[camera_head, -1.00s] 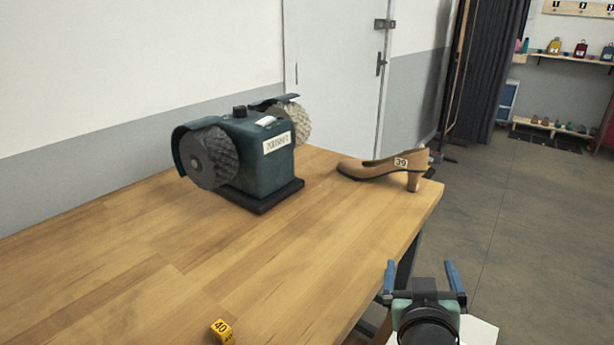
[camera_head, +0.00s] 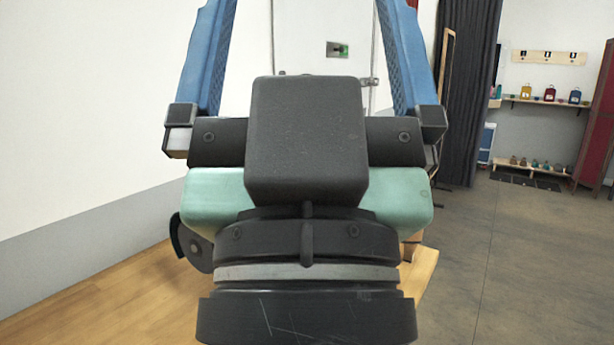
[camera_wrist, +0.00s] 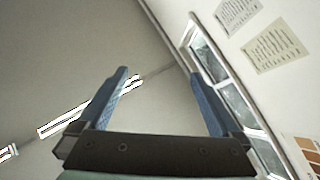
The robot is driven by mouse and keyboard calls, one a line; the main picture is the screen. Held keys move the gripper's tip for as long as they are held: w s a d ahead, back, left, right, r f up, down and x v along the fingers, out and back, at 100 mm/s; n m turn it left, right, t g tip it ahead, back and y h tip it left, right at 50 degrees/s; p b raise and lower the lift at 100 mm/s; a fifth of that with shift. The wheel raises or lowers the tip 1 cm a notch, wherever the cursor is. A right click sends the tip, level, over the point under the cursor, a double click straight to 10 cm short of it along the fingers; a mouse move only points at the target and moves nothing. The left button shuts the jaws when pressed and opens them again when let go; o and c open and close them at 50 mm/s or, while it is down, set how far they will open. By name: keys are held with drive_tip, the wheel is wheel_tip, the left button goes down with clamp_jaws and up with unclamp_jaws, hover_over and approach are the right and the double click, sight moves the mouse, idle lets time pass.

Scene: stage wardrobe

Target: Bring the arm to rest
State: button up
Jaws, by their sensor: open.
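My gripper (camera_head: 306,60) is large and close in the head view, with its two blue fingers pointing up and spread wide apart. It is open, with nothing between the fingers. In the wrist view my gripper (camera_wrist: 160,95) also shows open and empty, facing the grey ceiling, a lamp strip and a window. It blocks most of the workbench and what stands on it.
Parts of the wooden workbench (camera_head: 130,300) show low at the left. The bench machine's dark edge (camera_head: 192,243) peeks out left of my wrist. A dark curtain (camera_head: 466,90) and shelves (camera_head: 548,103) stand behind at the right. Grey floor (camera_head: 510,260) is clear there.

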wheel_tip(320, 180, up, 15)
drive_tip(key=p, duration=1.3)
drive_tip(key=shift+r, duration=0.15)
